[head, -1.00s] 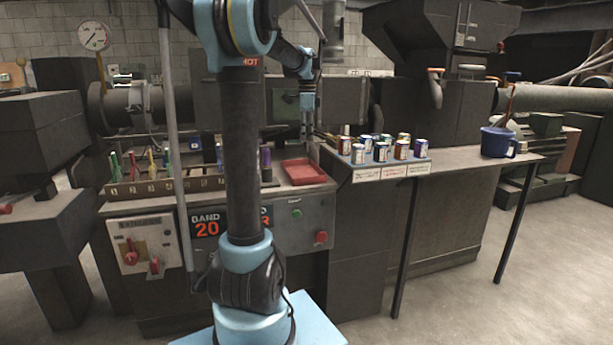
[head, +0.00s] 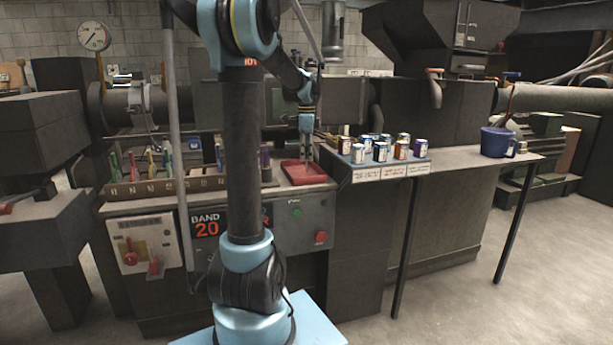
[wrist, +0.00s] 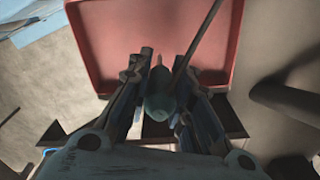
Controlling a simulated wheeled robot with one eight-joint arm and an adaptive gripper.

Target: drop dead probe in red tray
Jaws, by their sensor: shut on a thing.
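The red tray (head: 318,179) lies on top of the machine console, right of centre in the head view. In the wrist view its floor (wrist: 115,40) and rim fill the upper middle. My gripper (head: 306,157) points down just above the tray. In the wrist view my gripper (wrist: 164,84) is shut on a dark green probe (wrist: 158,107) with a thin tip and a brown lead running to the upper right. The probe's tip overlaps the tray in that view. I cannot tell its exact height above the tray floor. The probe is too small to make out in the head view.
A rack (head: 140,190) with several coloured probes stands left of my arm. Several cans on a stand (head: 366,173) and a blue pot (head: 497,142) are on the table at right. My arm column hides part of the console.

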